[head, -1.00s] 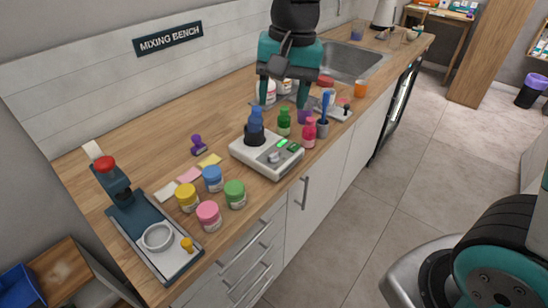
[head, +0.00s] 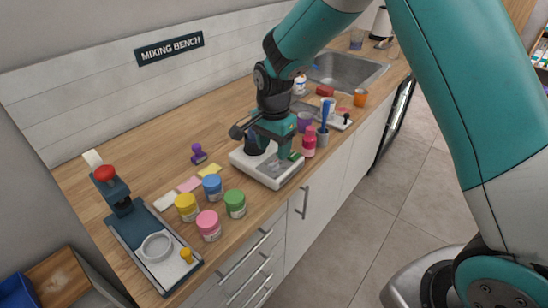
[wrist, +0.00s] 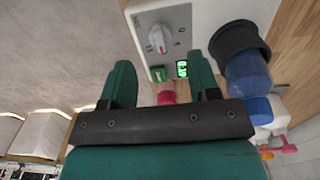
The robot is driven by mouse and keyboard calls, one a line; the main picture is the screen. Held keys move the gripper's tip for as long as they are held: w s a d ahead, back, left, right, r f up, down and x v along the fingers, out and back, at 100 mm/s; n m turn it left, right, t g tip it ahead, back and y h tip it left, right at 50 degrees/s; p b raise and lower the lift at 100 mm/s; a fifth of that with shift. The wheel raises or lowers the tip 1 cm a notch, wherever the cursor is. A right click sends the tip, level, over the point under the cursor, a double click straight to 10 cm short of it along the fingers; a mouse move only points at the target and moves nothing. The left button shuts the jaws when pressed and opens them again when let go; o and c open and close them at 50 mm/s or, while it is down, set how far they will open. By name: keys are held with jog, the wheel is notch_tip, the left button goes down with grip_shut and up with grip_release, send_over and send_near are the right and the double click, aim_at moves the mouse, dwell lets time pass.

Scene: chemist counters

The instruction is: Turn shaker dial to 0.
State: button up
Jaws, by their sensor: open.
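The white shaker (head: 262,175) sits on the wooden bench in the head view; its control panel also shows at the top of the wrist view (wrist: 182,18). The pale dial (wrist: 158,40) stands on that panel with small marks around it, too small to read surely. A lit green display (wrist: 182,68) and a green button (wrist: 158,74) are beside it. My gripper (head: 270,150) is above the shaker's front part and hides the dial in the head view. In the wrist view my gripper (wrist: 161,70) is open and empty, its fingers apart from the dial.
A blue bottle (wrist: 247,72) stands in the shaker's dark holder (wrist: 238,40), close to one finger. A pink bottle (head: 309,142) and a blue-handled tool (head: 325,112) stand just right of the shaker. Coloured jars (head: 212,188) stand to its left.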

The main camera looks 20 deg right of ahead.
aim_at(274, 163)
notch_tip(274, 163, down, 5)
jog(key=shift+p, duration=0.3)
jog(key=c, duration=0.9)
